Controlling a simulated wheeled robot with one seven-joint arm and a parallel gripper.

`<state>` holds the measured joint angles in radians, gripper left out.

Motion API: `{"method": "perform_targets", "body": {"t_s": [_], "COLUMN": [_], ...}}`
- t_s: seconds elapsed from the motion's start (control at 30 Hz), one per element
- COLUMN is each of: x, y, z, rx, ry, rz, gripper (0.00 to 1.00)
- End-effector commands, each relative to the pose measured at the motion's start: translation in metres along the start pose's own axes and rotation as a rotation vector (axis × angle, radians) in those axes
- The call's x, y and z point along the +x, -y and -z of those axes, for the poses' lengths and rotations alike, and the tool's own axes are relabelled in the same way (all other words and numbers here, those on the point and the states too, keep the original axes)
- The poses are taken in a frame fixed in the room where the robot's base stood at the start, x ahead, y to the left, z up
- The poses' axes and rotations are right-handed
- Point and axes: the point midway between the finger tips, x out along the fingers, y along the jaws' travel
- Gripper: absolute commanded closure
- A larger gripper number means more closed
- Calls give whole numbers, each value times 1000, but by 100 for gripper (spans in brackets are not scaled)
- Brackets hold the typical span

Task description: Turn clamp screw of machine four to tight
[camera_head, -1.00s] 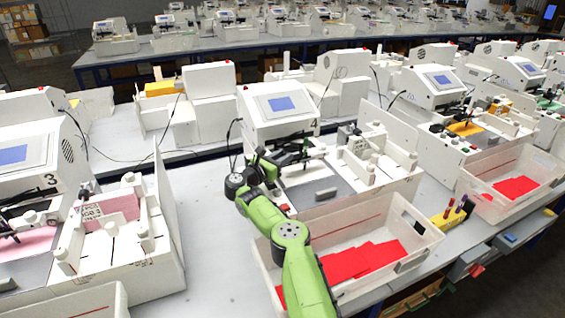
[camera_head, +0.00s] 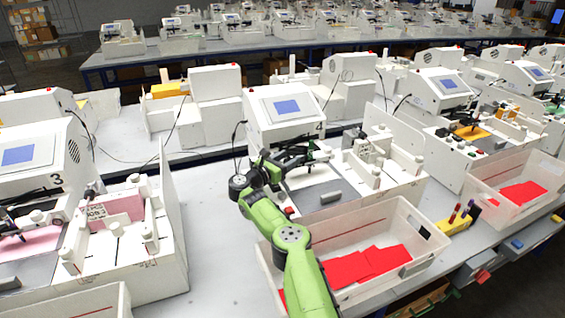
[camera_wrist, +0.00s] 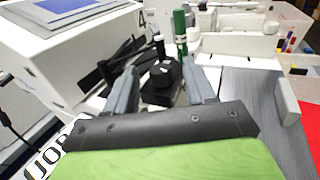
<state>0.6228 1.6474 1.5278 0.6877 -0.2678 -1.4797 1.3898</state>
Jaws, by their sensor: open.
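Machine four (camera_head: 262,128) is a white plotter with a blue screen and a "4" on its side. Its black pen carriage shows in the wrist view, with a dark knob (camera_wrist: 161,72), seemingly the clamp screw, on a wider black block. A green pen (camera_wrist: 180,28) stands upright just beyond it. My gripper (camera_wrist: 160,68) is open, its two grey fingers on either side of the black block; whether they touch it I cannot tell. In the head view my wrist is at the machine's front left, and the screw is too small to make out.
A clear bin (camera_head: 436,243) with red sheets stands in front of machine four. A grey plate (camera_head: 318,193) with a small grey block (camera_head: 331,197) lies beside the carriage. Machine three (camera_head: 20,185) is at the left. Bare table (camera_head: 212,235) lies between the two machines.

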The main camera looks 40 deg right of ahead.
Motion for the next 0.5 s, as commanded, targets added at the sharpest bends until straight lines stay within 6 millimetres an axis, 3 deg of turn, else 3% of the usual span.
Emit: {"method": "perform_targets", "body": {"t_s": [0.17,0.5], "x": [-27,-126], "y": [-1,-2], "z": [-3,-1], "rx": [-4,0], "ry": [-1,1], "rz": [-6,-8], "gripper": [46,46]}}
